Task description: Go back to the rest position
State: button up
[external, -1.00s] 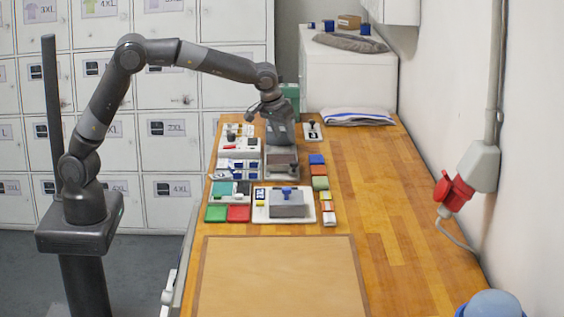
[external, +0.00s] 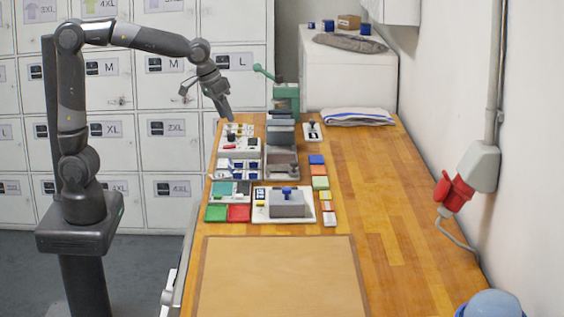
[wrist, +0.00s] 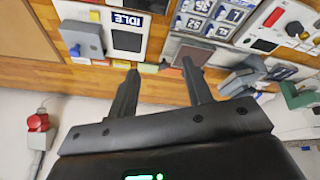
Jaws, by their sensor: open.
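My gripper (external: 226,112) is raised above the far left part of the wooden bench, over the row of devices. In the wrist view its two fingers (wrist: 160,76) are spread apart with nothing between them. No object is held.
The bench (external: 400,210) carries a green-handled press (external: 286,95), a grey block on a white plate (external: 288,204), red (external: 239,213) and green pads (external: 215,213), and a tan mat (external: 280,280). Lockers (external: 160,145) stand behind. The right side of the bench is clear.

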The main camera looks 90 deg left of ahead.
jog(key=s+d+f+m, duration=0.1)
jog(key=s+d+m, duration=0.1)
jog(key=s, duration=0.9)
jog(key=s+d+f+m+t, duration=0.1)
jog(key=s+d+f+m, duration=0.1)
jog(key=s, duration=1)
jog(key=shift+s+d+m+h, duration=0.2)
jog(key=shift+d+m+h, duration=0.2)
jog(key=shift+d+m, duration=0.3)
